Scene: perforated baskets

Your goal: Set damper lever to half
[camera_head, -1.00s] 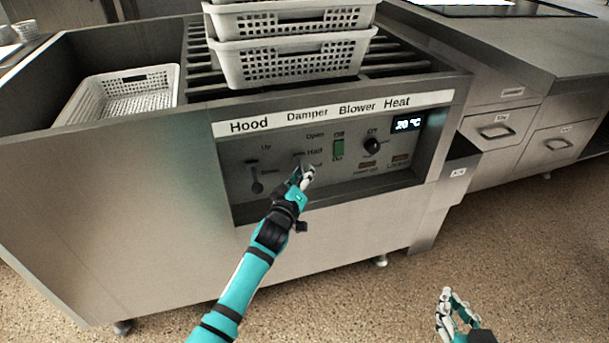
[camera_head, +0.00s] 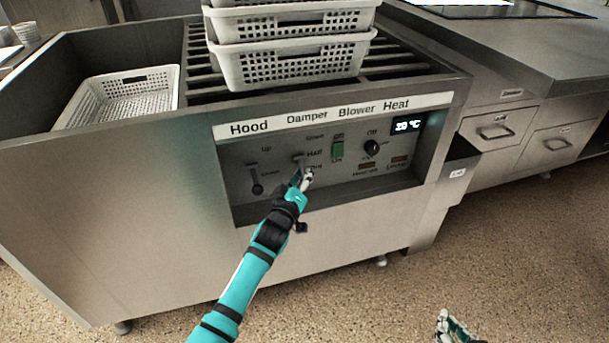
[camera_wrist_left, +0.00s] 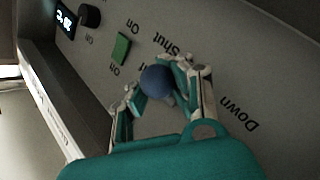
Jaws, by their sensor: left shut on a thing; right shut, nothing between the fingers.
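The damper lever's round dark knob (camera_wrist_left: 157,82) sits between the fingers of my left gripper (camera_wrist_left: 155,92) in the left wrist view, with the "Shut" label close by. My left gripper (camera_head: 302,176) is shut on the lever, low in the Damper column, near the "Shut" label and below the "Half" label (camera_head: 314,154). In the head view its fingers hide most of the knob. My right gripper (camera_head: 447,326) is shut and empty, partly cut off at the lower edge, over the floor.
The hood lever (camera_head: 256,187) is left of my left gripper. The green blower switch (camera_head: 338,151) and heat knob (camera_head: 372,147) are to the right. White perforated baskets (camera_head: 292,62) are stacked on the rollers above. The floor in front is clear.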

